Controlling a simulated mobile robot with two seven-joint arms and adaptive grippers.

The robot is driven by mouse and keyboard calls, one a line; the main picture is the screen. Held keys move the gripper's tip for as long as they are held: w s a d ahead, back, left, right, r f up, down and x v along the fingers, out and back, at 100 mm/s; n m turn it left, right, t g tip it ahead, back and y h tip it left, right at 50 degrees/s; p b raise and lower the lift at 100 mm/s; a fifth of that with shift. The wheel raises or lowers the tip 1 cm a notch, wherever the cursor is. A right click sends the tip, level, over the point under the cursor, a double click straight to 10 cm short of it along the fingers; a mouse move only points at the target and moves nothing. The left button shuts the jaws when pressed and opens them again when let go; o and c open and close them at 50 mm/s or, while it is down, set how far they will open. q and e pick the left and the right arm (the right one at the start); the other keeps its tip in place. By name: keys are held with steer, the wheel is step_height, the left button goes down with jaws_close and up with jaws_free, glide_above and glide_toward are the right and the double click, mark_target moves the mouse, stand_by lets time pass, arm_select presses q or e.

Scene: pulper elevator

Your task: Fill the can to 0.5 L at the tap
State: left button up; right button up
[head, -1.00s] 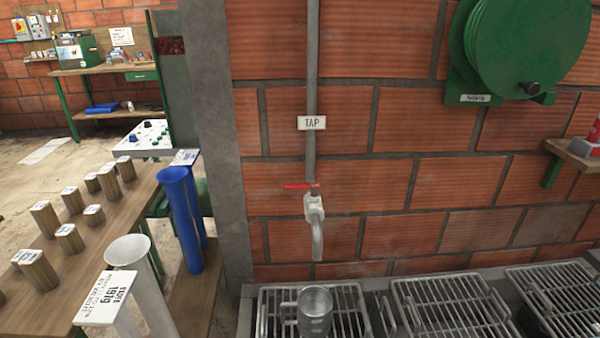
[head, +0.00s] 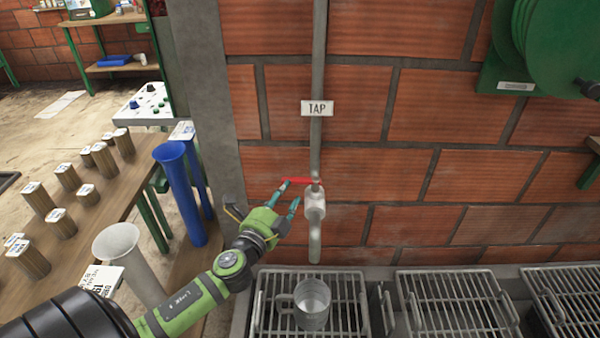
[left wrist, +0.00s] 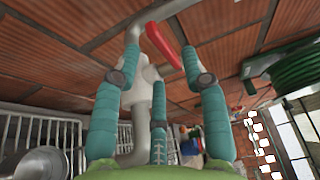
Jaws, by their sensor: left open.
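No water stream shows. My left gripper (head: 287,192) is open at the lever's left end. In the left wrist view the red lever (left wrist: 163,45) shows between the spread fingers; I cannot tell whether they touch it. The can's rim (left wrist: 42,163) shows at the lower left there. My right gripper is out of view.
More metal grates (head: 455,303) lie to the right of the can. On the left are a blue tube (head: 180,195), a pale funnel-topped tube (head: 120,250) and a wooden table (head: 95,215) with several labelled wooden cylinders. A green hose reel (head: 560,45) hangs at the upper right.

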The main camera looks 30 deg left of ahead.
mark_target(294, 182)
arm_select(q)
steer(key=shift+w+r, duration=0.35)
steer(key=shift+w, duration=0.05)
steer(key=shift+w+a+f+p, duration=0.1)
steer(key=shift+w+a+p, duration=0.05)
steer(key=shift+w, duration=0.65)
steer(key=shift+w+a+f+p, duration=0.1)
steer(key=shift+w+a+p, duration=0.1)
steer(key=shift+w, duration=0.65)
steer(key=shift+w+a+f+p, duration=0.1)
steer(key=shift+w+p, duration=0.05)
steer(key=shift+w, duration=0.65)
jaws_close()
